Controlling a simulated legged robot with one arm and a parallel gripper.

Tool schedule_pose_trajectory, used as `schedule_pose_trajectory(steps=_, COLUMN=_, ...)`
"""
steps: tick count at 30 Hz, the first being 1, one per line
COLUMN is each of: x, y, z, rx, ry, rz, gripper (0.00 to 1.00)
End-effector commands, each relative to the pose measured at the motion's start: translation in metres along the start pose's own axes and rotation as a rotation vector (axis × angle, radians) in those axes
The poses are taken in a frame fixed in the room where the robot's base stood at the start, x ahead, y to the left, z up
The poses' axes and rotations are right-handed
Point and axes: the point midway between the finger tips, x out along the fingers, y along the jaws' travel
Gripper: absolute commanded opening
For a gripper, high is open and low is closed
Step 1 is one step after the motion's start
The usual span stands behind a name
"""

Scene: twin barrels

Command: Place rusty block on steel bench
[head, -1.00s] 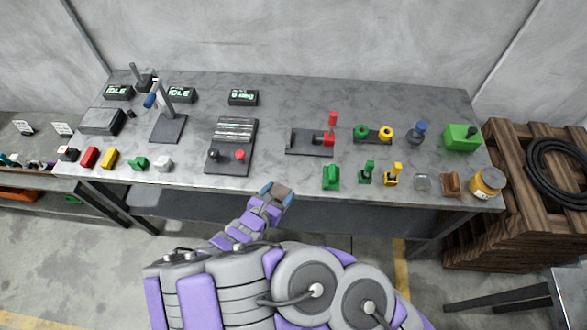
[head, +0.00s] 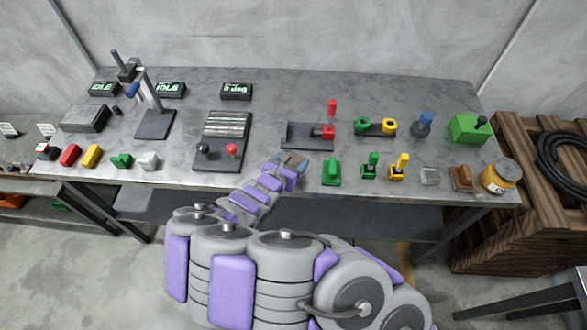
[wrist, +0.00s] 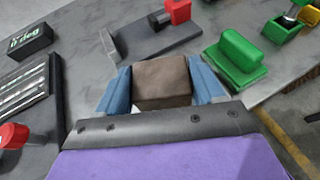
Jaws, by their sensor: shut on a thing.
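The rusty block (wrist: 161,80) is a brown cube held between the blue fingertips of my gripper (wrist: 163,88) in the wrist view. In the head view my gripper (head: 291,164) is over the front part of the grey bench (head: 270,186), between the lever plate and the front edge.
A green block with a handle (head: 332,172) stands close to the right of my gripper. A dark plate with a red lever (head: 310,136) lies just behind. A control panel with a red knob (head: 222,142) is to the left. Small coloured parts line the front edge at both sides.

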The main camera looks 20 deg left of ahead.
Motion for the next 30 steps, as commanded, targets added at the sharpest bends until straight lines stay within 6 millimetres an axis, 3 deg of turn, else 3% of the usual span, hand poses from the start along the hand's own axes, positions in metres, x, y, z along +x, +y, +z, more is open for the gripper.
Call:
schedule_pose_trajectory(steps=11, x=0.019, y=-0.005, z=-0.029, rx=0.003, ry=-0.001, rz=-0.002, gripper=0.1)
schedule_pose_trajectory(steps=24, x=0.02, y=-0.002, z=-0.032, rx=0.002, ry=-0.003, rz=-0.001, gripper=0.1)
schedule_pose_trajectory(steps=25, x=0.02, y=-0.001, z=-0.032, rx=0.003, ry=-0.003, rz=-0.001, gripper=0.7)
schedule_pose_trajectory(steps=30, x=0.02, y=-0.002, z=-0.032, rx=0.002, ry=-0.002, rz=-0.001, gripper=0.86)
